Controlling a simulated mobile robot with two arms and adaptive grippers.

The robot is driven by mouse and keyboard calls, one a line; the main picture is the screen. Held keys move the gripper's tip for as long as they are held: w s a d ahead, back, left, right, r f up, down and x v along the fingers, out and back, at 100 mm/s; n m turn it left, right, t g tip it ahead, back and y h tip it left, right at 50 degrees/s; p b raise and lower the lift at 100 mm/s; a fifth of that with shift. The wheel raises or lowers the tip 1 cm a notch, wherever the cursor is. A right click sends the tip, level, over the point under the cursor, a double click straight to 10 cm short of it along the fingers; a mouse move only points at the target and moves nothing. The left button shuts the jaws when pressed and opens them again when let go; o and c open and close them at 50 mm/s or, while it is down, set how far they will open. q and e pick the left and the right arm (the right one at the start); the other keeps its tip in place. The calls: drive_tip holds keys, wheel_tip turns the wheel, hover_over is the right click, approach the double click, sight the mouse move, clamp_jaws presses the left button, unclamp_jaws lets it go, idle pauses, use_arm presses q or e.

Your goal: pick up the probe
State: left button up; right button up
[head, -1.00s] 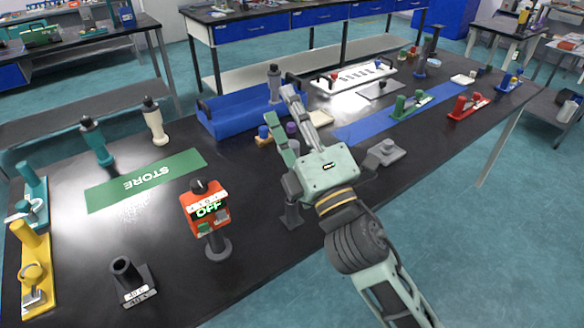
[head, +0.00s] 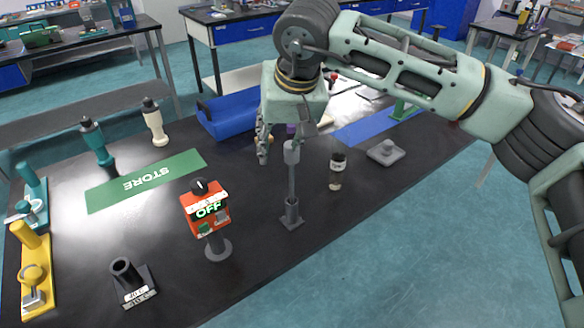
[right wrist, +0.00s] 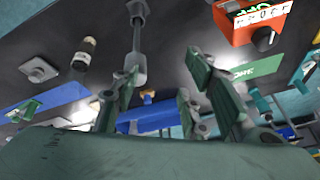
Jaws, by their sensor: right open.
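The probe (head: 291,178), a thin grey rod with a thicker grey grip at its top, stands upright in a small dark holder (head: 291,217) near the table's front edge. In the right wrist view the probe (right wrist: 138,48) comes down from the top, its grey grip close to the fingers. My right gripper (head: 276,142) points down beside the top of the probe, slightly behind and left of it in the head view. Its fingers (right wrist: 160,88) are spread with nothing between them. One finger is partly hidden in the head view. My left gripper is not in view.
A red box on a stand reading OFF (head: 207,207) is left of the probe. A dark, light-banded cylinder (head: 337,172) and a grey block (head: 386,152) are to the right. A green STORE mat (head: 147,180) and blue tray (head: 228,112) lie further back.

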sight(294, 162)
drive_tip(key=shift+t+h, duration=0.3)
drive_tip(key=shift+h, duration=0.4)
drive_tip(key=w+d+f+b, duration=0.1)
drive_tip(key=f, duration=0.1)
drive_tip(key=w+f+b, duration=0.1)
drive_tip(key=b, duration=0.1)
drive_tip(key=w+d+f+b, duration=0.1)
drive_tip(key=f, duration=0.1)
drive_tip(key=shift+w+d+f, duration=0.3)
drive_tip(key=shift+w, duration=0.1)
drive_tip(key=shift+w+f, duration=0.15)
drive_tip(key=c, duration=0.3)
clamp_jaws()
